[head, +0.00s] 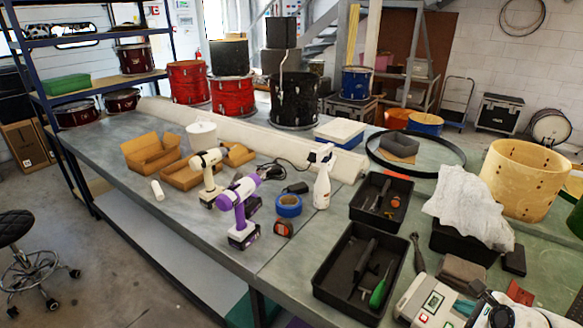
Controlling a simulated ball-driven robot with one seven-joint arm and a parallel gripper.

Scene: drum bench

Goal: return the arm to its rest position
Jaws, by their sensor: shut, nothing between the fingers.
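My gripper is not in view in the head view. A pale rounded part with a dark ring shows at the bottom right edge; I cannot tell if it belongs to my arm. The grey workbench (150,222) fills the middle of the view, with tools and drum parts on it.
A purple drill (240,208), a cream drill (207,175), a spray bottle (322,180) and a blue tape roll (288,205) stand mid-bench. Black trays (326,290) and a bare drum shell (522,180) crowd the right. A stool (16,228) stands left.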

